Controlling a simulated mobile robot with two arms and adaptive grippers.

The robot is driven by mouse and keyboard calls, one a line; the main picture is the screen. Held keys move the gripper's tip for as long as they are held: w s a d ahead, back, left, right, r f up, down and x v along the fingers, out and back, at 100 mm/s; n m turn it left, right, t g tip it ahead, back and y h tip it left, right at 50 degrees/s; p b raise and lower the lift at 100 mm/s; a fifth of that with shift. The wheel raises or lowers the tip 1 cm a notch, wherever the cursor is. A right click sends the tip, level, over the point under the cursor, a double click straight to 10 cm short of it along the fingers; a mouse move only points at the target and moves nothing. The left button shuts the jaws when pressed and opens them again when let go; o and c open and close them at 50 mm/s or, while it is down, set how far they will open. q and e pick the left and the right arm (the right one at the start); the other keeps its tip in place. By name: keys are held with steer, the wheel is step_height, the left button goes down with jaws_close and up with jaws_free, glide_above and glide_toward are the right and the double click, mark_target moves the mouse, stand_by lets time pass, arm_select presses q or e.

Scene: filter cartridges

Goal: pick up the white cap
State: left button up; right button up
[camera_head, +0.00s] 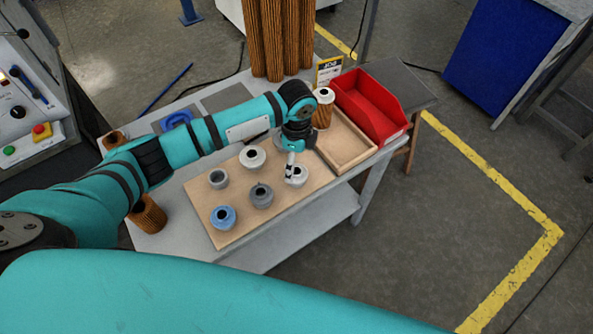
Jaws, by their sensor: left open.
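On a light wooden board (237,233) on the table, two whitish caps show. One white cap (245,162) sits at the board's back middle. The other whitish cap (301,178) sits at its right, partly hidden by my left gripper (290,172). My left gripper is open and points down over the left side of this right-hand cap. I cannot tell whether its fingers touch the cap. A grey cap (217,184), a darker grey cap (261,202) and a blue cap (220,224) stand on the same board. My right gripper is out of view.
A wooden tray (352,162) and a red bin (375,112) lie right of the board. A pleated cartridge with a white top (323,113) stands behind the gripper. Tall brown cartridges (279,40) stand at the back. Another cartridge (149,217) stands left of the board.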

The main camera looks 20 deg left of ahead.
mark_target(297, 170)
arm_select(q)
step_height(297, 170, down, 5)
steer(key=shift+r+p, duration=0.2)
steer(key=shift+p, duration=0.45)
steer(key=shift+f, duration=0.15)
steer(key=c, duration=1)
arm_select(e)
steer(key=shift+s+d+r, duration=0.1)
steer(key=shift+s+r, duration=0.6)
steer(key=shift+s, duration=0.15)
arm_select(q)
steer(key=shift+c, duration=0.2)
